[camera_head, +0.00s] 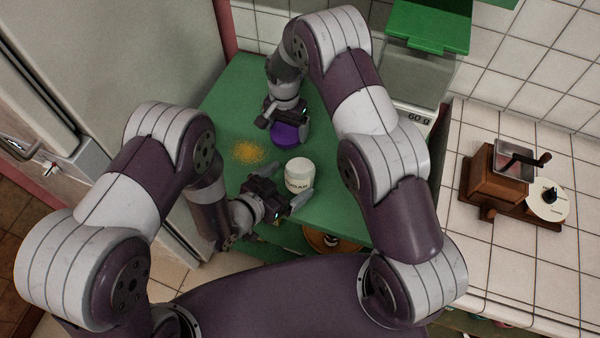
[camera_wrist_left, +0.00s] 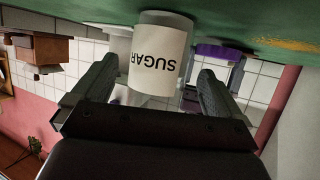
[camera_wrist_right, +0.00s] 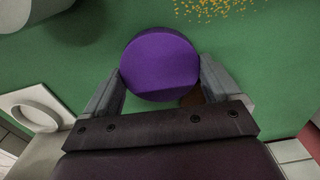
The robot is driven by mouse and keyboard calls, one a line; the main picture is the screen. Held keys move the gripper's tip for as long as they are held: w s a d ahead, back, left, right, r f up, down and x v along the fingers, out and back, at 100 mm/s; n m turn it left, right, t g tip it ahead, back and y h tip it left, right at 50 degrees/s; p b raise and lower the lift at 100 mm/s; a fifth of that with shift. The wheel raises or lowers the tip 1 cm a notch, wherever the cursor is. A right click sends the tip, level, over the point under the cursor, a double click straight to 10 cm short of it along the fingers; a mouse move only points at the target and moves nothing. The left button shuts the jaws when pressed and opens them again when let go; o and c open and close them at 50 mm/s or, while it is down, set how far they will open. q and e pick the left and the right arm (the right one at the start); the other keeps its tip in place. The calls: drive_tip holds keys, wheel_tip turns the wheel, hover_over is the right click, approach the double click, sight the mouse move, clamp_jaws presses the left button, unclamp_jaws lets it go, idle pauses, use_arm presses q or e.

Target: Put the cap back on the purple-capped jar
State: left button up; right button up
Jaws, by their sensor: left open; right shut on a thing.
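The white jar (camera_head: 299,174) stands upright on the green table, with a label that reads SUGAR in the left wrist view (camera_wrist_left: 158,58). No cap shows on it in the head view. My left gripper (camera_head: 288,200) is open, its fingers on either side of the jar, apart from it as far as I can tell. My right gripper (camera_head: 284,122) is shut on the purple cap (camera_head: 285,135), behind the jar. The cap is a round disc between the fingertips in the right wrist view (camera_wrist_right: 160,63). Whether it touches the table is unclear.
Yellow grains (camera_head: 248,152) lie spilled on the green table (camera_head: 237,95), left of the jar. A scale reading 60 g (camera_head: 418,119) and a green-lidded container (camera_head: 425,60) stand behind right. A wooden grinder (camera_head: 495,178) sits on the tiled counter at right.

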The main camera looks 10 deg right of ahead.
sight(300, 169)
use_arm(q)
drive_tip(key=shift+w+d+f, duration=0.1)
drive_tip(key=shift+w+d, duration=0.15)
drive_tip(key=shift+d, duration=0.1)
use_arm(e)
drive_tip(key=shift+r, duration=0.15)
use_arm(q)
drive_tip(key=p+x, duration=0.1)
drive_tip(key=x, duration=0.3)
drive_tip(key=shift+w+d+f, duration=0.15)
use_arm(e)
drive_tip(key=shift+r, duration=0.3)
use_arm(q)
drive_tip(key=c, duration=1.2)
drive_tip(key=shift+r, duration=5.1)
